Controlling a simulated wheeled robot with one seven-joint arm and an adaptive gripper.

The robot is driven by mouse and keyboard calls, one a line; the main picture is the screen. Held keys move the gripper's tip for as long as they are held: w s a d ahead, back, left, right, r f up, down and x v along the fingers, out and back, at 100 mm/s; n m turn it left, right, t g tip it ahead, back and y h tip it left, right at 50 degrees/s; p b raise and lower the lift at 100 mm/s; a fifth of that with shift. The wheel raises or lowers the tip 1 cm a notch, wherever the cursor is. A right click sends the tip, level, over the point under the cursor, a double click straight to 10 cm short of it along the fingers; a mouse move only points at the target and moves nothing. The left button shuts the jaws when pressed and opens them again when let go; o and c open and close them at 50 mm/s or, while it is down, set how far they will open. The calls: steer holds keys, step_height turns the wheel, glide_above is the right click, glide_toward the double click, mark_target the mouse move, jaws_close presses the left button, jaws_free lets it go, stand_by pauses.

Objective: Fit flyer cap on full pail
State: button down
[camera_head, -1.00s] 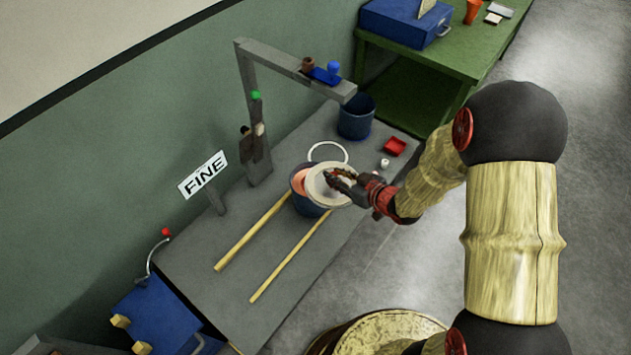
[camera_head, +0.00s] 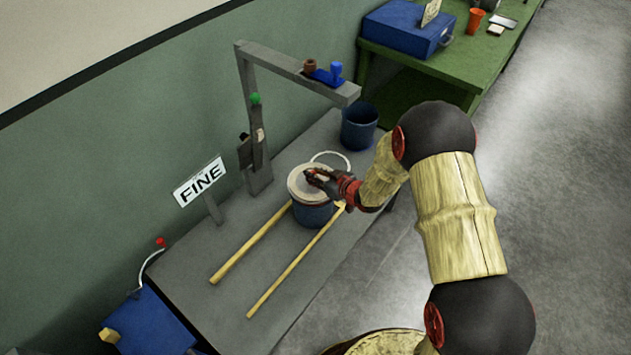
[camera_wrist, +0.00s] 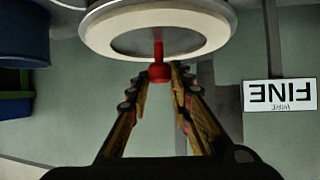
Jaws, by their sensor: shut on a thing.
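The flyer cap (camera_head: 297,187), a pale round disc, lies over the mouth of the blue pail (camera_head: 312,214) on the grey bench. It hides the pail's contents. Whether it is fully seated I cannot tell. My gripper (camera_head: 311,175) is above the cap. In the wrist view, my gripper (camera_wrist: 160,78) is shut on the red knob (camera_wrist: 158,70) of the cap (camera_wrist: 205,42). The cap's pale rim and darker middle show there at the top of the picture.
Two wooden rails (camera_head: 250,242) lie on the bench (camera_head: 238,305), the pail at their far end. A grey post with an overhead arm (camera_head: 290,66) stands behind, near a FINE sign (camera_head: 200,182). A second blue pail (camera_head: 359,130) and a white ring (camera_head: 345,156) are beyond.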

steer(key=shift+f+b, duration=0.35)
steer(key=shift+f, duration=0.9)
steer(key=shift+f, duration=0.15)
steer(key=c, duration=1.6)
jaws_free()
steer(key=shift+d, duration=0.1)
steer(key=p+v, duration=0.3)
steer(key=v, duration=0.9)
steer(key=shift+s, duration=0.1)
